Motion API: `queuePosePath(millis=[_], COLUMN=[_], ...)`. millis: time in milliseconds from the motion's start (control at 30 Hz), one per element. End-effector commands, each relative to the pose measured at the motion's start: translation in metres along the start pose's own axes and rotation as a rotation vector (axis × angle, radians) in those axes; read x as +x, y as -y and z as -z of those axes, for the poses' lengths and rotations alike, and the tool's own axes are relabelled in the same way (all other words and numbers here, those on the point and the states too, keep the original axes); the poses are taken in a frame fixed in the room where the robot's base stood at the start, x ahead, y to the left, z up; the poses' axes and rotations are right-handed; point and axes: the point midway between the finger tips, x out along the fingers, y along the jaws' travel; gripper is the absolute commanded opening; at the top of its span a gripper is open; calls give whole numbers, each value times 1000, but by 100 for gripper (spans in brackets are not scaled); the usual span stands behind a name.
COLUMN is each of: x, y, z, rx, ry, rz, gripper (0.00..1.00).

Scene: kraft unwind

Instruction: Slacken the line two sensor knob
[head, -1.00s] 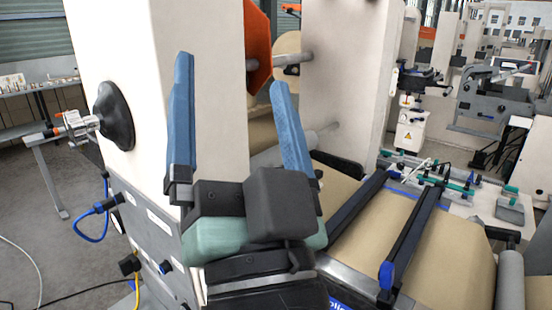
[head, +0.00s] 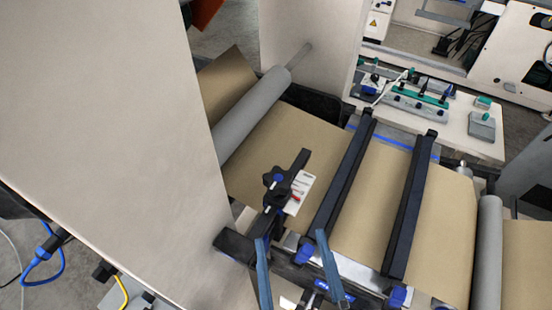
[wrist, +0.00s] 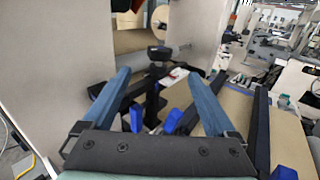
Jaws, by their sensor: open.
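A black knob (head: 277,179) with a blue centre sits on a dark sensor bracket (head: 296,163) above the brown web, beside a small white label plate (head: 304,184) with a red mark. I cannot read any line number on it. In the wrist view a black knob (wrist: 158,52) stands beyond the fingertips, with the white plate (wrist: 179,73) to its right. My gripper (head: 291,238) has two blue fingers, open and empty, below and nearer than the bracket in the head view. It also shows in the wrist view (wrist: 158,76), with the bracket seen between the fingers. No contact is visible.
Two dark bars (head: 340,185) with blue end caps cross the kraft web (head: 372,210). A large pale machine panel (head: 95,130) fills the left. A grey roller (head: 252,112) lies behind the bracket. A side table (head: 455,125) holds clamps and teal-handled parts.

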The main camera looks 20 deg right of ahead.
Motion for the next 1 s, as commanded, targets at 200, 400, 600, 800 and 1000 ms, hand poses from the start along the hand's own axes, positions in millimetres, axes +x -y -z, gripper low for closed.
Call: queuePosePath(millis=[200,400,600,800,1000], x=[19,50,83,111,126], y=[0,0,0,0,0], z=[-5,-6,-5,-3,-1], rx=[6,3,3,3,2], ry=[2,3,2,2,1], rz=[0,0,-2,-2,-1], gripper=[92,92,92,92,92])
